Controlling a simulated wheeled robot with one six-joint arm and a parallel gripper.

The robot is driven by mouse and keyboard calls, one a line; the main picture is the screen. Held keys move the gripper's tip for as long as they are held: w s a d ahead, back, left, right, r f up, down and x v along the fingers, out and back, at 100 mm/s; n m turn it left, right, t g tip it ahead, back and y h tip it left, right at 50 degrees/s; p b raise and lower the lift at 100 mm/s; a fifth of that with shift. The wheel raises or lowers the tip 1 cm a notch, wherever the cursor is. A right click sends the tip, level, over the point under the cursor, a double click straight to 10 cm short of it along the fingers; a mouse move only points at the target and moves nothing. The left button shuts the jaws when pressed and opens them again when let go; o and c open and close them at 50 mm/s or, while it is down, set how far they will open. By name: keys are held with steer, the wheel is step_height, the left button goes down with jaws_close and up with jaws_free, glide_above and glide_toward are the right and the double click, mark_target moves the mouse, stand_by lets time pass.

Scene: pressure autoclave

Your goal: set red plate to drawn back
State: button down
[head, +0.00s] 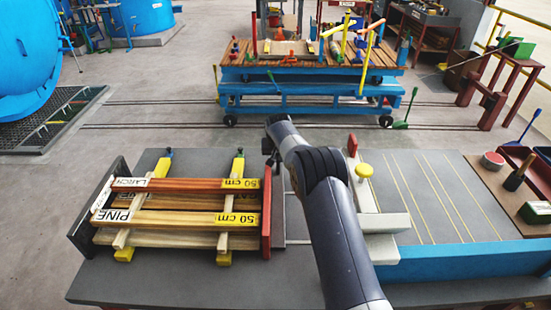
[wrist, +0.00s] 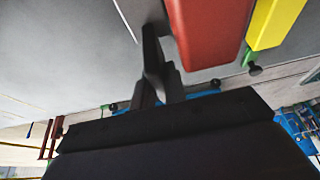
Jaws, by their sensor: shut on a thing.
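The red plate (head: 266,215) stands upright at the right end of the board stack on the grey bench. It lies close to the board ends; whether it touches them is hard to tell. My gripper (head: 271,154) is at the far end of the plate, and my arm crosses just right of it. In the wrist view the red plate (wrist: 212,32) shows large beside the dark fingers of my gripper (wrist: 160,62), which are shut at its end. The exact grip is partly hidden.
Stacked boards (head: 180,202) with yellow-ended labels lie between the red plate and a dark upright plate (head: 95,215). Yellow-tipped bars run under them. Right of my arm stand a pale bracket (head: 365,222), a yellow knob (head: 364,170) and a red-tipped piece (head: 352,145).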

steer(key=d+b, duration=0.2)
steer(key=d, duration=0.8)
steer(key=c, duration=1.5)
jaws_free()
steer(key=shift+d, duration=0.15)
steer(key=shift+o, duration=0.3)
steer(key=shift+r, duration=0.1)
steer(key=shift+s+r, duration=0.1)
steer(key=shift+r, duration=0.15)
steer(key=b+v, duration=0.1)
steer(key=v, duration=0.9)
steer(key=shift+b, duration=0.4)
